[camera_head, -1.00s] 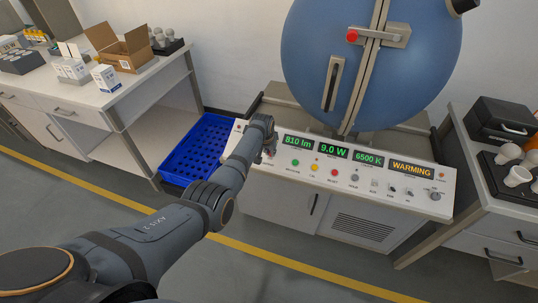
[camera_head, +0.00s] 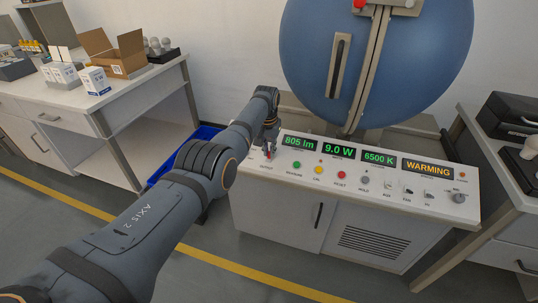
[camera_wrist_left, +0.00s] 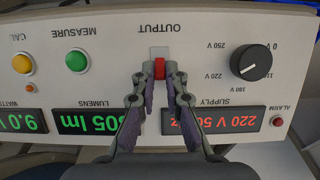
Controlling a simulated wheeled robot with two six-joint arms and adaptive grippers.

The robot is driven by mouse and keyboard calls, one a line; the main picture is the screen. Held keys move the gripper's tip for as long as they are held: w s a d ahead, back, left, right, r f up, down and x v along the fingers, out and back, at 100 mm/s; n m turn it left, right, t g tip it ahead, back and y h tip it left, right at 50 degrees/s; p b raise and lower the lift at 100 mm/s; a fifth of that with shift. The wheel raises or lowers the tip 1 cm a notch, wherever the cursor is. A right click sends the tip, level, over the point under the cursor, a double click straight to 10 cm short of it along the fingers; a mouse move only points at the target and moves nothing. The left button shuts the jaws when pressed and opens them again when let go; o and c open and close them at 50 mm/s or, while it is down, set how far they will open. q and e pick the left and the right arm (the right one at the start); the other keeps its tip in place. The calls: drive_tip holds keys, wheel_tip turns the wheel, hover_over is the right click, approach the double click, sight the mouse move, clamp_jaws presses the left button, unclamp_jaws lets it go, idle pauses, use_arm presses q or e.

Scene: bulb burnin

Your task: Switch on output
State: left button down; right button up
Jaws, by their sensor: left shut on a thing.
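The control panel (camera_head: 300,172) stands below the blue sphere (camera_head: 420,70). In the left wrist view the OUTPUT switch (camera_wrist_left: 159,69), a small red rocker on a pale plate, sits between the fingertips of my left gripper (camera_wrist_left: 159,76). The fingers are closed in on both its sides, and it is partly hidden by them. In the head view my left gripper (camera_head: 269,150) is at the panel's left end, where the arm hides the panel's edge. The displays read 805 lm, 9.0 W, 6500 K and WARMING. My right gripper is not in view.
Beside the switch are the green MEASURE button (camera_wrist_left: 76,60), the yellow CAL button (camera_wrist_left: 22,63) and the black supply knob (camera_wrist_left: 251,62). A blue crate (camera_head: 205,132) lies partly behind my arm. A bench with a cardboard box (camera_head: 115,55) stands at left.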

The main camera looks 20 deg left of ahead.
use_arm(q)
drive_tip(key=c, duration=1.4)
unclamp_jaws()
wheel_tip(320, 180, up, 12)
drive_tip(key=s, duration=0.1)
drive_tip(key=shift+s, duration=0.15)
drive_tip(key=shift+f, duration=0.1)
